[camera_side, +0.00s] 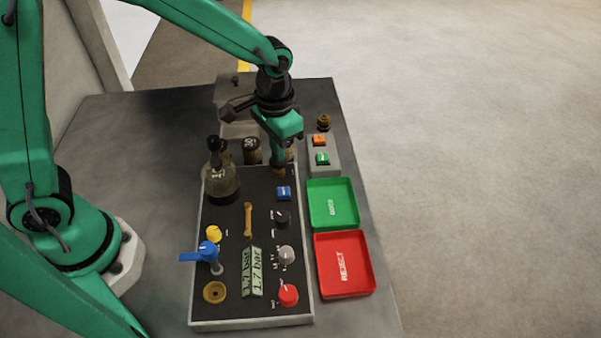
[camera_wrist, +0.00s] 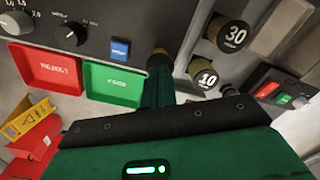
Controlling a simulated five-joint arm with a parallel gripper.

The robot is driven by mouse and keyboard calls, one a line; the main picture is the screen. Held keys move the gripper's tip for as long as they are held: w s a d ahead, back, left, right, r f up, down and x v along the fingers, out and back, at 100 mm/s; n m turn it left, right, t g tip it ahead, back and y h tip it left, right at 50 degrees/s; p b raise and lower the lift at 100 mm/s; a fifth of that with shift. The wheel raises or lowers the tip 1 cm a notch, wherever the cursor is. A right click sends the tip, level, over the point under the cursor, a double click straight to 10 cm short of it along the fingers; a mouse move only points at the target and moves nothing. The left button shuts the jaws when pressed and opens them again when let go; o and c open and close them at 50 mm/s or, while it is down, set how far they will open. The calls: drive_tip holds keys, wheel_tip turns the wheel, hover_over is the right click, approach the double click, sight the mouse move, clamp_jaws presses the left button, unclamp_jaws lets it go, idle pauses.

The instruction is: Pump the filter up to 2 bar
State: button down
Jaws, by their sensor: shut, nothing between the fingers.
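My gripper (camera_side: 279,153) is shut and empty, pointing down at the far right part of the black panel (camera_side: 232,255). Its fingertips are at a small brown, brass-like piece (camera_side: 279,172); I cannot tell whether they touch it. In the wrist view the green fingers (camera_wrist: 158,82) end at this dark brownish piece (camera_wrist: 158,56), beside the blue button (camera_wrist: 120,48). Two tilted pale displays (camera_side: 257,270) stand on the panel; the right one reads 1.7 bar. Which part is the filter is not clear; a dark glass flask (camera_side: 220,182) stands at the panel's far left.
Dark numbered cylinders (camera_wrist: 232,34) stand near my fingers. The green tray (camera_side: 334,204), red REJECT tray (camera_side: 343,264) and a grey box with orange and green buttons (camera_side: 322,150) lie right of the panel. Several knobs and a blue lever (camera_side: 205,253) rise from the near panel.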

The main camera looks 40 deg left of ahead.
drive_tip(key=shift+r, duration=2.9)
drive_tip(key=shift+s+a+r, duration=0.2)
drive_tip(key=shift+a+r, duration=0.2)
drive_tip(key=shift+r, duration=0.1)
drive_tip(key=s+a+r+n+t, duration=0.3)
drive_tip(key=s+a+r+t, duration=0.2)
drive_tip(key=s+a+r, duration=0.4)
drive_tip(key=shift+s+a+t, duration=0.3)
drive_tip(key=shift+s+a, duration=1.6)
drive_tip(key=shift+s, duration=0.9)
